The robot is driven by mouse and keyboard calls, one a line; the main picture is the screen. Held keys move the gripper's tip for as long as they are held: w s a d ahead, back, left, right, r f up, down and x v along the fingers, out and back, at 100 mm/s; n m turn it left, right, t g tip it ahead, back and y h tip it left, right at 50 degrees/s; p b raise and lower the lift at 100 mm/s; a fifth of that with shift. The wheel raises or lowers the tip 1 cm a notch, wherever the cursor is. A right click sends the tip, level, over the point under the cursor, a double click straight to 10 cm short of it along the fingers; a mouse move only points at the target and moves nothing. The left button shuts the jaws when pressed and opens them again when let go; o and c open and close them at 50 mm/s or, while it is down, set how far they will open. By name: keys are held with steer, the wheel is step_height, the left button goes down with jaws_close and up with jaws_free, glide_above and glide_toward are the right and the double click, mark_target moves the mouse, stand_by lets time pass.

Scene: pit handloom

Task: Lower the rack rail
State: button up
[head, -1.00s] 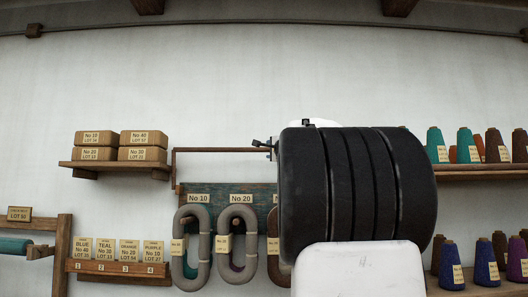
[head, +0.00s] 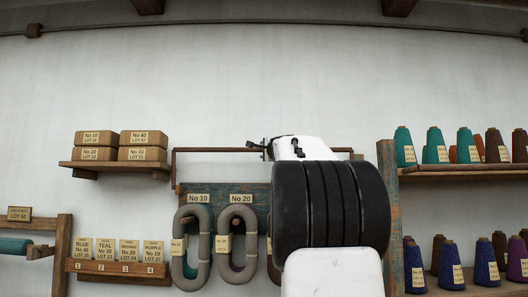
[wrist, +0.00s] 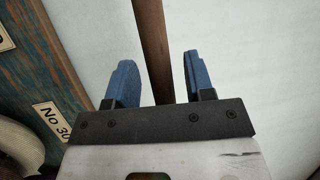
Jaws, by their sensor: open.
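The rack rail (head: 215,150) is a thin brown bar held level against the white wall, above the blue-green board with the yarn hanks. My gripper (head: 260,148) is at the rail near its middle, partly hidden behind my own arm. In the wrist view my gripper (wrist: 161,72) is open, with one blue finger on each side of the rail (wrist: 151,45). The rail runs between the fingers, with a gap on both sides. I cannot tell how deep it sits between them. The right part of the rail is mostly hidden by my arm in the head view.
Grey hanks (head: 237,245) hang on the board (head: 258,192) below the rail. A small shelf (head: 115,166) with labelled boxes stands left of it. A rack (head: 388,195) with cones of thread is close on the right. The wall above is clear.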

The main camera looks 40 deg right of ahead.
steer(key=shift+w+d+r, duration=0.1)
steer(key=shift+w, duration=0.3)
steer(key=shift+c, duration=0.4)
jaws_close()
